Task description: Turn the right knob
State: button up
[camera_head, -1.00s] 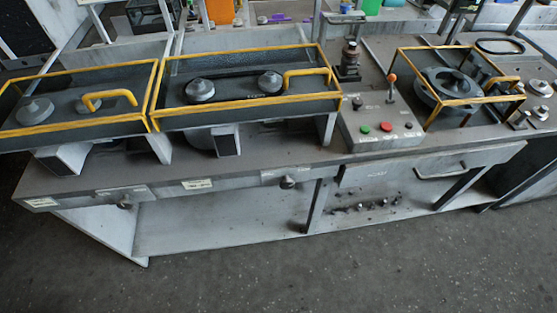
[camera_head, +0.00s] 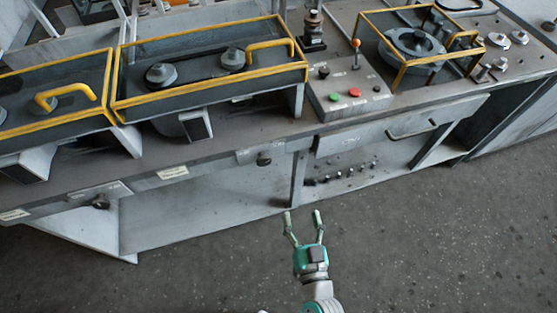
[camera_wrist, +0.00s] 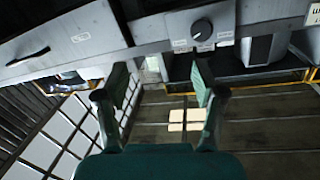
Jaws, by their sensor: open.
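The right knob (camera_head: 263,159) is a small dark knob on the front edge of the bench, left of the drawer. It also shows in the wrist view as a round dark knob (camera_wrist: 201,30) on a grey plate near the top, beyond the fingers. A second, left knob (camera_head: 101,202) sits further left on the same edge. My gripper (camera_head: 302,213) is open and empty in front of the bench, a little right of the right knob and apart from it. Its two spread fingers (camera_wrist: 160,75) also show in the wrist view.
A drawer (camera_head: 365,140) with a handle is right of the knob. A control box (camera_head: 348,97) with red and green buttons and yellow-railed housings (camera_head: 215,75) stand on top. An open shelf (camera_head: 200,205) lies below the edge. The floor (camera_head: 440,240) in front is clear.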

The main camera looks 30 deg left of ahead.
aim_at(264, 163)
jog(key=w+a, duration=0.2)
jog(key=a, duration=0.3)
jog(key=w+a+r+g+y, duration=0.1)
jog(key=w+a, duration=0.2)
jog(key=a, duration=0.3)
jog(key=w+a+r+n+y, duration=0.1)
jog(key=w+a, duration=0.2)
jog(key=a, duration=0.3)
jog(key=shift+r, duration=0.15)
jog(key=shift+c, duration=0.2)
jog(key=c, duration=1.1)
